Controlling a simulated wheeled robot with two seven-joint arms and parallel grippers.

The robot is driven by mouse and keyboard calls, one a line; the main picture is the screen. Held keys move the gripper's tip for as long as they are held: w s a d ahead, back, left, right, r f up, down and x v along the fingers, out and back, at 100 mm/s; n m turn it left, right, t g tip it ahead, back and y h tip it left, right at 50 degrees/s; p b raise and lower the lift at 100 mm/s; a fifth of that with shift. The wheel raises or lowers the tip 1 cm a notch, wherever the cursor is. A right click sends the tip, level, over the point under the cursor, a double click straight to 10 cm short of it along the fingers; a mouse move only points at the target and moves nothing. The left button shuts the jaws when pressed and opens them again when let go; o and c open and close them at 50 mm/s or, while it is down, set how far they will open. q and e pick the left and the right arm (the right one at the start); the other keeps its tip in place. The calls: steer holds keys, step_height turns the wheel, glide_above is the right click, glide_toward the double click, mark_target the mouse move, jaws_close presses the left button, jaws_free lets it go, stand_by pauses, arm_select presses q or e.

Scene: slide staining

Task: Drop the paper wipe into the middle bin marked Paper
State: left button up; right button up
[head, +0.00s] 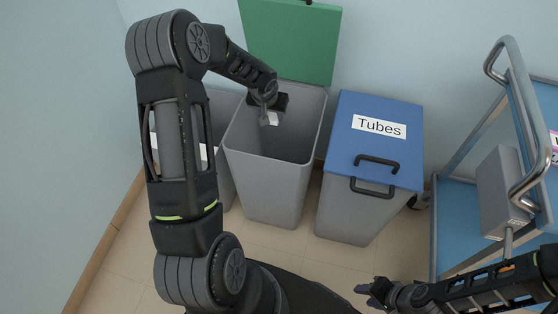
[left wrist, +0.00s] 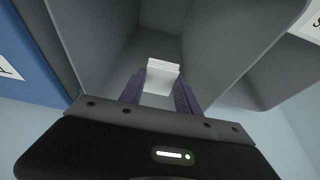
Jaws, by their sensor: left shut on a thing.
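The white paper wipe (head: 270,118) is held in my left gripper (head: 266,112), over the opening of the middle bin (head: 268,188). This bin is grey and its green lid (head: 290,40) stands open behind it. In the left wrist view the wipe (left wrist: 161,72) sits between the two fingers (left wrist: 160,92), with the grey inner walls of the bin (left wrist: 215,45) around and beyond it. No Paper label is visible on the middle bin. My right gripper (head: 372,292) is at the lower right, away from the bins; its jaws are too small to judge.
A closed bin with a blue lid (head: 400,110) marked Tubes stands to the right. Another grey bin (head: 222,150) stands to the left, partly hidden by my left arm. A blue trolley with metal rails (head: 460,205) stands at the far right.

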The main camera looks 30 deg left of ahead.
arm_select(q)
steer(key=o, duration=1.4)
steer(key=shift+c, duration=0.2)
steer(key=shift+r, duration=0.15)
steer(key=v, duration=0.7)
steer(key=shift+s+r+p, duration=0.2)
steer(key=shift+r+p, duration=0.05)
steer(key=shift+p, duration=0.2)
steer(key=shift+d, duration=0.1)
